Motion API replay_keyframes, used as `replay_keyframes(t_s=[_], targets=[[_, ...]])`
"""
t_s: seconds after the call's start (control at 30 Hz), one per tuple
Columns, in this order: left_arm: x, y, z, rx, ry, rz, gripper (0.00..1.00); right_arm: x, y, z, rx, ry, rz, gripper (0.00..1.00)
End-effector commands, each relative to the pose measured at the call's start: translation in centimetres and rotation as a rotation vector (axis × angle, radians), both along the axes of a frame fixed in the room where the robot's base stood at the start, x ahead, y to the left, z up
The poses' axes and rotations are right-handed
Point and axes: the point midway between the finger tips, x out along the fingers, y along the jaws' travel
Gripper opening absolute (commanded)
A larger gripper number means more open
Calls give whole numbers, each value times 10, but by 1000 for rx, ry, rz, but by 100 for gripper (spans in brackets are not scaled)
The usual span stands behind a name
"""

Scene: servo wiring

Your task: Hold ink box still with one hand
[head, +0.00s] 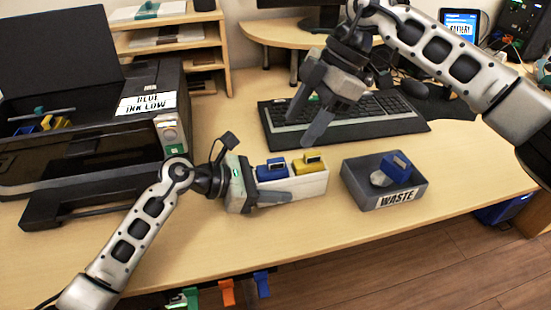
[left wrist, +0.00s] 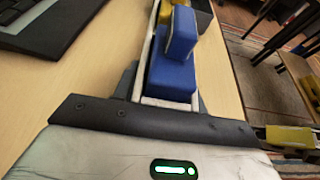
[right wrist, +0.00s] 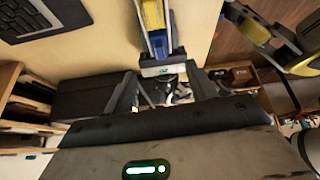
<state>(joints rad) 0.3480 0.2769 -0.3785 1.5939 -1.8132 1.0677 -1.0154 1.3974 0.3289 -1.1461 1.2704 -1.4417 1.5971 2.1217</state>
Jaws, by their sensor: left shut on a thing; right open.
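The ink box (head: 312,186) is a white open box on the table with a blue cartridge (head: 272,170) and a yellow cartridge (head: 310,164) standing in it. My left gripper (head: 268,189) is shut on the box's left end, with a finger along its near side. In the left wrist view the blue cartridge (left wrist: 174,68) sits closest to the jaws, and the yellow one is beyond it. My right gripper (head: 307,117) is open and empty above the keyboard, behind the box. In the right wrist view its fingers (right wrist: 163,90) are apart, with the box ahead.
A grey waste bin (head: 376,203) holding a blue cartridge (head: 395,166) and a round pale item stands right of the box. The printer (head: 85,140), labelled "BLUE INK LOW", is at left. A keyboard (head: 390,118) lies behind. The table's front edge is close to the box.

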Motion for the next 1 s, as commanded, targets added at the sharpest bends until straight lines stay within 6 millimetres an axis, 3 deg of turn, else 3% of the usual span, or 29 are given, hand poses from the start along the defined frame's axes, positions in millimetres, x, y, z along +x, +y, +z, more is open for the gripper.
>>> replay_keyframes(t_s=[0.17,0.4,0.6,0.77,1.0], targets=[[0,0,0,1,0,0,18,-9,15,15,-58,-191,337,56],[0,0,0,1,0,0,18,-23,34,37,-198,-468,985,56],[0,0,0,1,0,0,18,-29,40,48,-288,-565,1348,56],[0,0,0,1,0,0,18,-30,42,47,-313,-581,1452,56],[0,0,0,1,0,0,18,-26,43,13,-311,-579,1457,56]])
